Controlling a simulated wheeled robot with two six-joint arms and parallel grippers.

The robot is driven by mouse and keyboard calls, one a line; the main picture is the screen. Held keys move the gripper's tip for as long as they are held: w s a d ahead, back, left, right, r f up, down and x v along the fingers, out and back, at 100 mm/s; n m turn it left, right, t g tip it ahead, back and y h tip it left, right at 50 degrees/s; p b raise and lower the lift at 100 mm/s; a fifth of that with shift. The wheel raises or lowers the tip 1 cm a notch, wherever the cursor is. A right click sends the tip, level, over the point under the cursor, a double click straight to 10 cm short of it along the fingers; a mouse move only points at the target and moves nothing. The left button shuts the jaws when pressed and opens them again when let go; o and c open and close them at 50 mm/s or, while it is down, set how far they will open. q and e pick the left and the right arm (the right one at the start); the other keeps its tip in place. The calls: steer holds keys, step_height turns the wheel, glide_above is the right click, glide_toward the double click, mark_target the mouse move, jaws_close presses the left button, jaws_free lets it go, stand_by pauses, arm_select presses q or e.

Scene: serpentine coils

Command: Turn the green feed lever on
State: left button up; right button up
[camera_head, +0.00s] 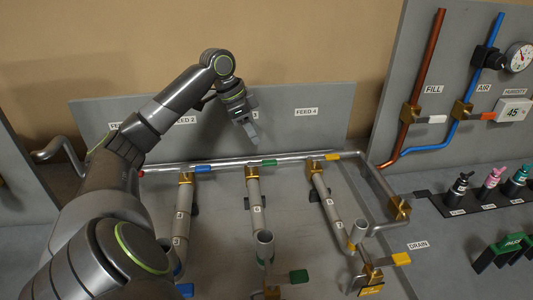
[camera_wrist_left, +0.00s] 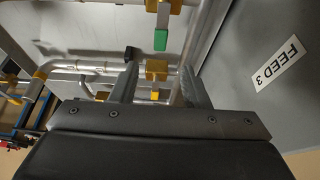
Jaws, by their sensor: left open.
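The green feed lever (camera_head: 269,162) sits on a brass valve (camera_head: 253,169) at the top of the middle branch pipe. It points right, along the header pipe and across its branch. It also shows in the left wrist view (camera_wrist_left: 160,40), near the top. My left gripper (camera_head: 254,137) is above and slightly left of the lever in the head view, in front of the back panel. Its two fingers (camera_wrist_left: 160,85) are apart with nothing held, and the green lever lies beyond them. The gripper covers most of the FEED 3 label, which reads clearly in the wrist view (camera_wrist_left: 278,62). My right gripper is not seen.
A blue lever (camera_head: 203,168) and a yellow lever (camera_head: 332,156) sit on neighbouring valves. Another green lever (camera_head: 299,276) is low near the front. The header pipe (camera_head: 225,164) runs across below the back panel (camera_head: 345,115). A side panel (camera_head: 460,90) stands at right.

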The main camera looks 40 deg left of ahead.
mark_target(270, 161)
arm_select(q)
steer(key=p+x, duration=0.1)
steer(key=x, duration=0.9)
steer(key=shift+a, duration=0.1)
steer(key=shift+r, duration=0.1)
jaws_close()
